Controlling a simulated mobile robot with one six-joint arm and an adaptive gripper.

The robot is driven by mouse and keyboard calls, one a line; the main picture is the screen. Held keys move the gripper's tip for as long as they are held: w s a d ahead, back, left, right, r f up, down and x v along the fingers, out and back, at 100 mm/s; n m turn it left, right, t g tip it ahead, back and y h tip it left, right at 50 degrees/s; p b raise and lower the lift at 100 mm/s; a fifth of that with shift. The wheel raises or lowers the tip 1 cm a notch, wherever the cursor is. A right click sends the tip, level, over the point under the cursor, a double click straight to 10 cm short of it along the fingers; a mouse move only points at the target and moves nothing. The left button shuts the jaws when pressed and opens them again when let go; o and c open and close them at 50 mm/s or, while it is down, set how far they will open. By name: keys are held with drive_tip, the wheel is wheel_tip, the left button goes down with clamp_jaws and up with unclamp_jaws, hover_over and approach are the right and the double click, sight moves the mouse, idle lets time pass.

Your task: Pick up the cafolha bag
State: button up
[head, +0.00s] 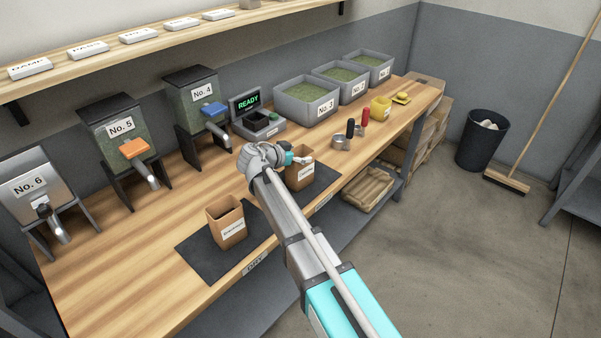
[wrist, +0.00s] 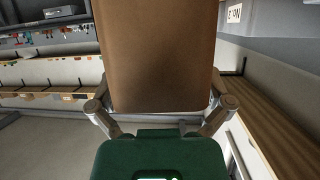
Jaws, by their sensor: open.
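Two open-topped brown paper bags stand on dark mats on the wooden bench in the head view. The left bag (head: 227,222) is apart from my arm. The right bag (head: 304,172) is at my gripper (head: 298,158), partly hidden by my arm. Both have white labels, too small to read, so I cannot tell which is the cafolha bag. In the wrist view a plain brown bag face (wrist: 158,50) fills the upper middle, between the fingers of my open gripper (wrist: 160,98). Whether the fingers touch it is unclear.
Dispensers No. 5 (head: 124,141) and No. 4 (head: 197,110) stand at the back, beside a scale reading READY (head: 249,107). Green-filled bins (head: 306,100) line the back right. Bare bench lies front left.

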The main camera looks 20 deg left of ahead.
drive_tip(key=shift+c, duration=0.3)
drive_tip(key=c, duration=0.9)
drive_tip(key=shift+c, duration=0.2)
drive_tip(key=shift+r, duration=0.1)
wheel_tip(320, 180, up, 2)
drive_tip(key=p, duration=0.2)
drive_tip(key=shift+r+p, duration=0.25)
drive_tip(key=shift+p, duration=0.15)
drive_tip(key=s+r+p, duration=1)
drive_tip(key=s, duration=0.4)
drive_tip(key=shift+a+r, duration=0.15)
drive_tip(key=shift+a, duration=0.15)
drive_tip(key=shift+w+d, duration=0.1)
drive_tip(key=shift+w, duration=0.05)
